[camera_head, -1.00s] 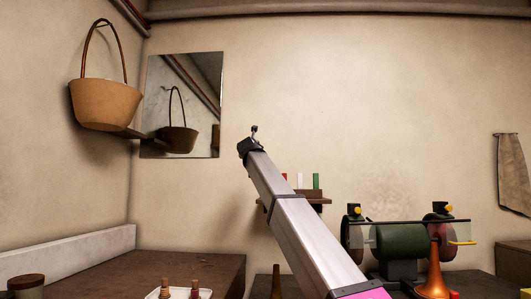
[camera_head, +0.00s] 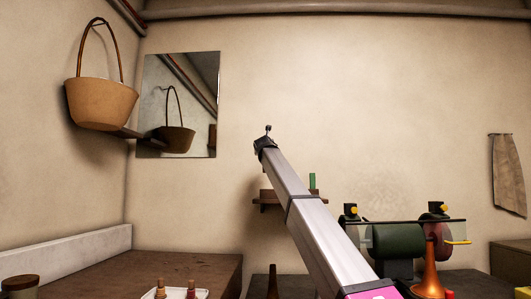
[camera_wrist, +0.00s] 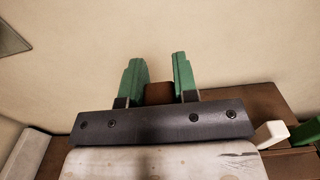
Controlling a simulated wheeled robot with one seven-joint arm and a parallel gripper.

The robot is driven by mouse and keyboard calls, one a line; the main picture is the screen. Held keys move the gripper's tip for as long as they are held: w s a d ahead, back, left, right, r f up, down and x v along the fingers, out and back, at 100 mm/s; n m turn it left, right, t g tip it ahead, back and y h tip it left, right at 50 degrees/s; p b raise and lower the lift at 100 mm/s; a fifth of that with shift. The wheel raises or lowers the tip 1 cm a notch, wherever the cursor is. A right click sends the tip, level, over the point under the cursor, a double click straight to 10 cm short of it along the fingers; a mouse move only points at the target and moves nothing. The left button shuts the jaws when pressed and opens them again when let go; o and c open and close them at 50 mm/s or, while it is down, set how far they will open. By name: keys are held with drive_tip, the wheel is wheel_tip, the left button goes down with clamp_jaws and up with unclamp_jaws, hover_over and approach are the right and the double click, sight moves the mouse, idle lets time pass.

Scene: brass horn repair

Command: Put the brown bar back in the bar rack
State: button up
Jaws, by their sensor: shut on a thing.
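My gripper (camera_wrist: 160,80) has green fingers and is shut on the brown bar (camera_wrist: 159,94), whose short end shows between them in the wrist view. In the head view my gripper (camera_head: 266,138) is the dark end of the raised arm, above the bar rack; the brown bar cannot be made out there. The wooden bar rack (camera_head: 267,199) is on the back wall, partly hidden by my arm. A green bar (camera_head: 312,181) stands upright at its right. In the wrist view a white bar (camera_wrist: 271,133) and the green bar (camera_wrist: 312,140) show at lower right.
A bench grinder (camera_head: 396,243) and a copper-coloured horn bell (camera_head: 430,273) stand right of the arm. A mirror (camera_head: 178,105) and a hanging basket (camera_head: 100,103) are at left. A wooden bench (camera_head: 190,264) is at lower left. The wall around my gripper is clear.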

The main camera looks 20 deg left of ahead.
drive_tip(key=shift+f, duration=2.75)
drive_tip(key=shift+f, duration=2.95)
drive_tip(key=o, duration=1)
drive_tip(key=v, duration=1)
drive_tip(key=shift+s, duration=0.4)
drive_tip(key=shift+s, duration=0.1)
